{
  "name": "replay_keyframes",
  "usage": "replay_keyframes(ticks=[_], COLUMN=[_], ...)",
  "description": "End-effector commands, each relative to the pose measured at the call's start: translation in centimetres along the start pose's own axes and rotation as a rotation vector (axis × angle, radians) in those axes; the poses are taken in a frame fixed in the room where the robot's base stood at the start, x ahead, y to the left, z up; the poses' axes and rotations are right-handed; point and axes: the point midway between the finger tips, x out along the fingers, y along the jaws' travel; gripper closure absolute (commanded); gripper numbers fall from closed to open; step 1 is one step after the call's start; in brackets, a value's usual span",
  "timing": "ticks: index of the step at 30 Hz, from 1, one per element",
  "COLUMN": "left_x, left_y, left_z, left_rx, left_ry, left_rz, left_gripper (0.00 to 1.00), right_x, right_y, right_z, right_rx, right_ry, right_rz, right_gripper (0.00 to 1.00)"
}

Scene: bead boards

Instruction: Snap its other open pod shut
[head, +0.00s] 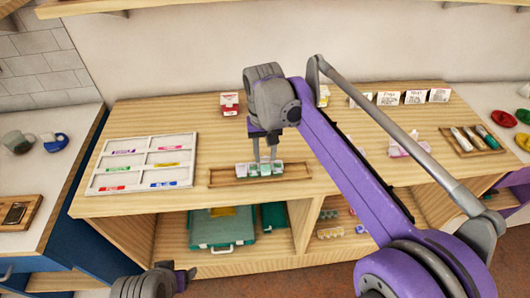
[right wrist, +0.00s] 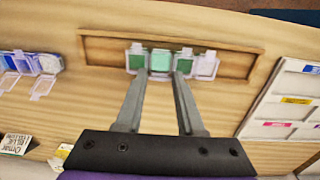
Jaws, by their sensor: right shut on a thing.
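A short strip of pods (head: 265,170) with green contents lies in a shallow wooden tray (head: 222,179). The strip also shows in the right wrist view (right wrist: 160,59), where its middle pods look lighter or darker green and pale translucent lid parts show at the ends. My left gripper (head: 183,278) is partly visible at the bottom left, away from the strip.
A white sectioned tray (head: 143,162) with coloured labels lies to the left. Another pod strip (head: 408,146) with raised clear lids is to the right. Teal cases (head: 222,228) sit on the shelf below.

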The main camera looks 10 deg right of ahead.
Motion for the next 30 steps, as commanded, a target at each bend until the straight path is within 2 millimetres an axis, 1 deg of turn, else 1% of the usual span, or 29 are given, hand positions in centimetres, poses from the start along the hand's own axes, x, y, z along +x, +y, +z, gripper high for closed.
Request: replay_keyframes(ticks=[1, 2, 9, 14, 20, 30], left_x=[0.0, 0.0, 0.0, -0.1, -0.3, -0.7], left_y=[0.0, 0.0, 0.0, 0.0, 0.0, 0.0], left_z=[0.0, 0.0, 0.0, -0.1, -0.2, -0.4], left_rx=[0.0, 0.0, 0.0, 0.0, 0.0, 0.0], left_ry=[0.0, 0.0, 0.0, 0.0, 0.001, 0.003], left_rz=[0.0, 0.0, 0.0, 0.0, 0.0, 0.0], left_gripper=[0.32, 0.32, 0.32, 0.32, 0.32, 0.32], right_x=[0.0, 0.0, 0.0, 0.0, 0.2, 0.8], right_y=[0.0, 0.0, 0.0, 0.0, 0.0, 0.0], right_z=[0.0, 0.0, 0.0, 0.3, 0.9, 1.9], right_rx=[0.0, 0.0, 0.0, 0.001, 0.001, 0.005], right_ry=[0.0, 0.0, 0.005, 0.043, 0.156, 0.409], right_rz=[0.0, 0.0, 0.0, 0.0, -0.001, -0.002], right_gripper=[0.95, 1.0, 1.0, 1.0, 1.0, 1.0])
